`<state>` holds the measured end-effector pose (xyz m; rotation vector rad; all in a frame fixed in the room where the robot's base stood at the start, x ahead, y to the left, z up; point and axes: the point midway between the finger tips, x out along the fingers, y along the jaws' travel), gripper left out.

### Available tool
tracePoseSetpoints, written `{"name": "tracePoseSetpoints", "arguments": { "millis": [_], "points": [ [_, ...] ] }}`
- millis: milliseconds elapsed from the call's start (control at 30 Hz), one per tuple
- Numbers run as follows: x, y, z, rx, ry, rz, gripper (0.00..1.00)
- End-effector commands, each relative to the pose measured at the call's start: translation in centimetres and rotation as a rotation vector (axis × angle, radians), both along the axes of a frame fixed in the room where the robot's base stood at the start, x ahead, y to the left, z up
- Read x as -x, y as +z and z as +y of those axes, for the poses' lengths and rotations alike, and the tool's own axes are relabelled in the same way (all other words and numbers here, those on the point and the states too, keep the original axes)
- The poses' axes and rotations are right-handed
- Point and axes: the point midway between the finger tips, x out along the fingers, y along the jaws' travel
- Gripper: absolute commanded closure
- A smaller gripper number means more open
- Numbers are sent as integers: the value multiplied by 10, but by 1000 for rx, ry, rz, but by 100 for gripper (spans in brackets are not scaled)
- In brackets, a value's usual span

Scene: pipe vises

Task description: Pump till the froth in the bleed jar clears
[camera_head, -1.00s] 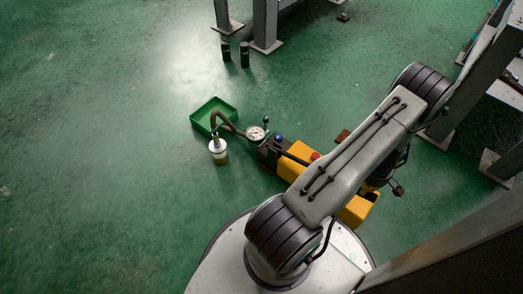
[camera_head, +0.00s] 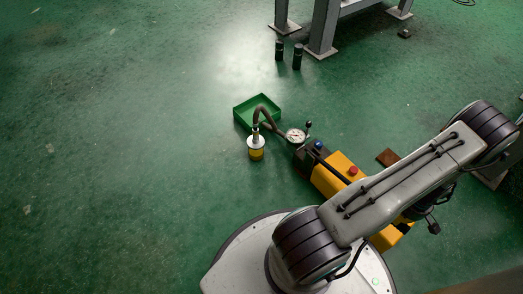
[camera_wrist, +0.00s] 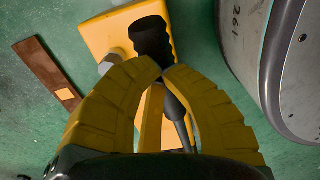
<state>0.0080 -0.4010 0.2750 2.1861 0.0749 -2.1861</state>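The bleed jar (camera_head: 256,150) stands on the floor. Its upper part is white and its lower part yellow; froth cannot be told apart at this size. A dark hose (camera_head: 268,112) runs between it and the round gauge (camera_head: 295,135). The yellow pump (camera_head: 336,174) lies right of the gauge, partly hidden by my arm. In the wrist view the pump's black handle grip (camera_wrist: 151,40) lies just beyond my gripper (camera_wrist: 164,71). A dark rod shows between the fingers.
A green tray (camera_head: 243,123) sits behind the jar. A brown plate (camera_head: 388,157) lies right of the pump. Two dark cylinders (camera_head: 297,57) stand near grey table legs (camera_head: 322,30) at the back. The floor on the left is clear.

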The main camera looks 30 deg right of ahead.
Motion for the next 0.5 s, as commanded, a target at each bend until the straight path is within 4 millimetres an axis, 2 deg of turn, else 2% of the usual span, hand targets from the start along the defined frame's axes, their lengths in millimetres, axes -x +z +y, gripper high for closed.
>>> {"name": "tracePoseSetpoints", "arguments": {
  "millis": [33,200,500],
  "points": [
    [1,-8,1,-3,-1,-1,100],
    [4,-20,1,-3,-1,-1,100],
    [5,-23,1,-2,-1,0,100]
  ]
}}
